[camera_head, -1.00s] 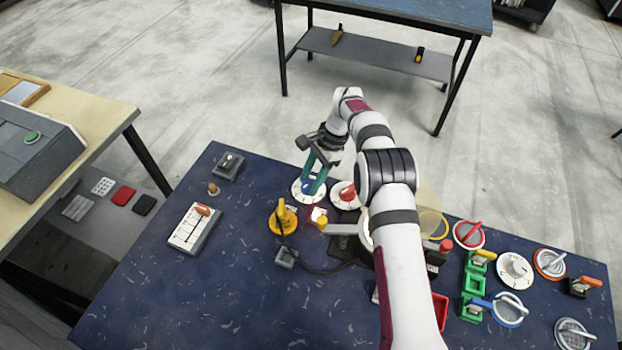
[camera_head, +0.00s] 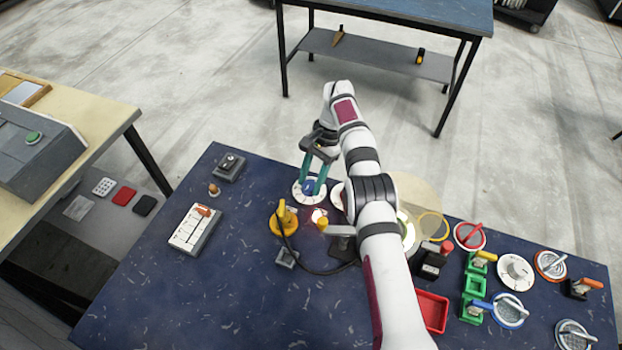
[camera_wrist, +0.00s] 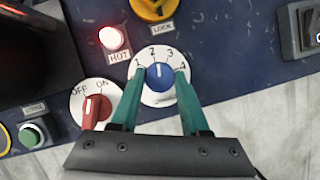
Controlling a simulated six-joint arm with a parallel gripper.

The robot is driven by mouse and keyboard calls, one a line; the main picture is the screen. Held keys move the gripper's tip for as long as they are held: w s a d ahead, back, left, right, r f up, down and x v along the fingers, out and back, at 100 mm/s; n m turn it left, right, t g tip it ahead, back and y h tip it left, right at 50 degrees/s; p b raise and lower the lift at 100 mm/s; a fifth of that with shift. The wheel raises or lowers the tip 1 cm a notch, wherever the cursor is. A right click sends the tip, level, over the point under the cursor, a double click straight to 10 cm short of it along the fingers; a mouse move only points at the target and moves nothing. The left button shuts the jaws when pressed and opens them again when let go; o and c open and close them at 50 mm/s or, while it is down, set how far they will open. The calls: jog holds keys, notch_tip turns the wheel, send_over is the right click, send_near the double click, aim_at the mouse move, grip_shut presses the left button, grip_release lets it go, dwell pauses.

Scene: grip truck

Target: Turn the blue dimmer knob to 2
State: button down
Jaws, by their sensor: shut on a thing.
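The blue dimmer knob (camera_wrist: 159,77) sits at the centre of a white round dial (camera_wrist: 158,98) marked 1 to 4. Its white pointer line points roughly at the 2 and 3 side; I cannot tell the exact mark. My gripper (camera_wrist: 158,80) has its teal fingers on either side of the knob, shut on it. In the head view, my gripper (camera_head: 309,187) reaches down over the dial (camera_head: 309,198) near the far edge of the bench, and the fingers partly hide the blue knob (camera_head: 308,187).
A red OFF/ON knob (camera_wrist: 96,108) is close to the left finger in the wrist view. A lit HOT lamp (camera_wrist: 112,38) and a yellow LOCK knob (camera_wrist: 154,8) are nearby. A fader box (camera_head: 195,230) stands left on the blue bench (camera_head: 220,290).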

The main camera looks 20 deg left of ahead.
jog(key=shift+c, duration=1.9)
grip_release()
jog(key=r, duration=0.2)
jog(key=d+r, duration=0.1)
jog(key=r, duration=0.2)
jog(key=shift+d, duration=0.15)
jog(key=d+r, duration=0.6)
jog(key=d, duration=0.4)
jog(key=shift+w+d, duration=0.2)
